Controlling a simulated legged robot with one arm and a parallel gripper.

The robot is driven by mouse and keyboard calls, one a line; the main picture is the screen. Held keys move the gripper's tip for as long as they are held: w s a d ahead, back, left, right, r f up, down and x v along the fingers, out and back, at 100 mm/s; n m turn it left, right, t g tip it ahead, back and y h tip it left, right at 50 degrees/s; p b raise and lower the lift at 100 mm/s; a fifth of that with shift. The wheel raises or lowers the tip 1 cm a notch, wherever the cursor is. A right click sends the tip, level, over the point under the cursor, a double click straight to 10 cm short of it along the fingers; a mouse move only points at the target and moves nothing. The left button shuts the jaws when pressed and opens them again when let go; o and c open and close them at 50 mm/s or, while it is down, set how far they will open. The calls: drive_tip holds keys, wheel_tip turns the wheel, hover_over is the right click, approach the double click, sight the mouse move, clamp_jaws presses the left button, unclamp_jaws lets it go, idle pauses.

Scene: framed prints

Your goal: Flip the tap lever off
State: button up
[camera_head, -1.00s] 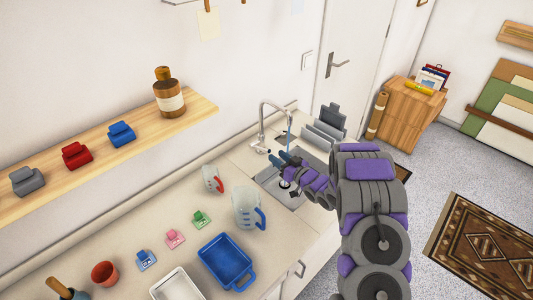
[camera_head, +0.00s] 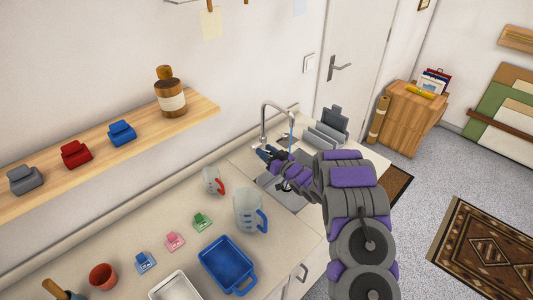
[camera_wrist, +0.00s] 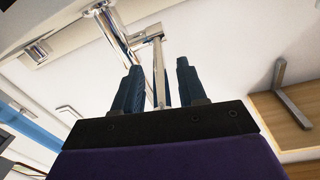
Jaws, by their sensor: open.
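The chrome tap (camera_head: 264,120) stands at the back of the sink, its spout arching over the basin. A thin blue water stream (camera_head: 291,140) runs from the spout. My gripper (camera_head: 264,153) is close to the tap's lower part in the head view. In the wrist view my gripper (camera_wrist: 157,68) is open, with dark blue fingers apart. A slim chrome rod, seemingly the lever (camera_wrist: 160,78), appears between the fingers, below a short chrome crosspiece. The thicker chrome tap body (camera_wrist: 112,28) passes by the left finger. I cannot tell whether either finger touches the rod.
The sink (camera_head: 290,199) is partly hidden by my arm. A grey rack (camera_head: 325,135) stands behind it to the right. A clear jug (camera_head: 247,210) and a small red-handled cup (camera_head: 212,181) stand left of the sink. A wooden shelf (camera_head: 205,103) juts from the wall.

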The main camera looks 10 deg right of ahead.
drive_tip(key=shift+c, duration=0.3)
clamp_jaws()
idle(0.3)
